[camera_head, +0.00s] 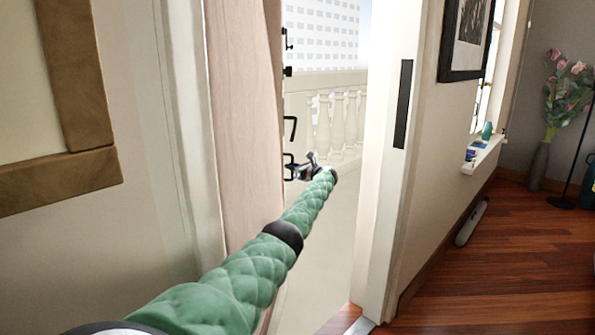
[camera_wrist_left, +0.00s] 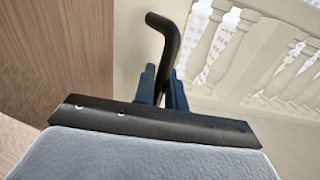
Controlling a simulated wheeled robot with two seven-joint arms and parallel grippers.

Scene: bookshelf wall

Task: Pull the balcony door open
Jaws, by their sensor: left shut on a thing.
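The balcony door (camera_head: 243,110) is a light wooden panel seen nearly edge-on. It stands ajar, with a wide gap between it and the white frame on the right. Dark handles and latch parts show along its edge, including a bent handle (camera_head: 290,128). My left gripper (camera_head: 304,167), at the end of the green padded arm, is at the lower handle. In the left wrist view, the gripper's fingers (camera_wrist_left: 161,86) are shut around a black bent handle (camera_wrist_left: 172,45). The wooden door also shows at left there (camera_wrist_left: 60,45).
A pale stone balustrade (camera_head: 340,118) stands outside through the gap. The white door frame (camera_head: 398,140) has a black strip. At right are a windowsill (camera_head: 484,152), a vase of pink flowers (camera_head: 541,160) and open wooden floor (camera_head: 500,260). A framed panel (camera_head: 60,90) hangs at left.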

